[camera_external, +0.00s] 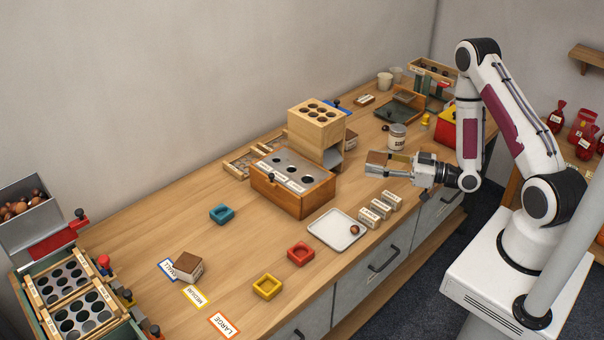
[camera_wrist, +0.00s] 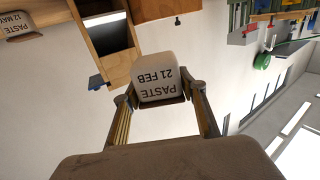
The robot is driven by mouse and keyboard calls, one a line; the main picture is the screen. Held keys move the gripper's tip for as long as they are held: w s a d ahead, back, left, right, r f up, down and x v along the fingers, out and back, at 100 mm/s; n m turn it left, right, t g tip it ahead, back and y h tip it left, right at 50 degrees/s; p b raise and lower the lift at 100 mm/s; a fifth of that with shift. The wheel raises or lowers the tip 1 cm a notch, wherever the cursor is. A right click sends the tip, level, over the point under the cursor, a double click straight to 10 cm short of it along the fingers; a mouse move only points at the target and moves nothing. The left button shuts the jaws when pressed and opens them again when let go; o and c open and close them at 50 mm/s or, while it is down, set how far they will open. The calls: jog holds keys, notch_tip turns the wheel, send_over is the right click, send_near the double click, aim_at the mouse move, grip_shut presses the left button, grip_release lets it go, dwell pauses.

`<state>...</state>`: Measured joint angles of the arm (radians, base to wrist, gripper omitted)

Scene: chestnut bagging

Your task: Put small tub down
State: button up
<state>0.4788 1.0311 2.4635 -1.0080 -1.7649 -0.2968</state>
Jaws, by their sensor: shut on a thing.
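A small tub with a brown top (camera_external: 376,158) is between the fingers of my gripper (camera_external: 386,164), above the right part of the wooden worktop (camera_external: 150,225). In the wrist view, this pale tub (camera_wrist: 158,68) reads "PASTE 21 FEB" and appears upside down. My gripper (camera_wrist: 160,101) is shut on it, one finger at each side. Whether its underside touches anything is hidden. Another brown-topped tub (camera_external: 189,267) stands by the SMALL (camera_external: 168,270) and MEDIUM (camera_external: 195,298) cards at front left. The LARGE card (camera_external: 224,326) lies bare.
A wooden box with holes (camera_external: 291,190) and a wooden block tower (camera_external: 316,125) stand left of my gripper. Several small labelled blocks (camera_external: 381,209) and a white tray (camera_external: 337,229) are in front. Another paste tub (camera_wrist: 20,25) shows in the wrist view.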

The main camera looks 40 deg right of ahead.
jog(key=shift+d, duration=0.1)
dwell(0.6)
jog(key=d+f+m+t+h, duration=0.1)
jog(key=d+h, duration=0.3)
jog(key=d, duration=0.7)
jog(key=w+d+f+m+t+h, duration=0.1)
jog(key=d+m+h, duration=0.3)
jog(key=d, duration=0.7)
jog(key=shift+f+m, duration=0.3)
jog(key=shift+f, duration=0.45)
jog(key=shift+a+f, duration=0.1)
jog(key=shift+f, duration=2.85)
jog(key=shift+f, duration=1.9)
jog(key=shift+f, duration=0.2)
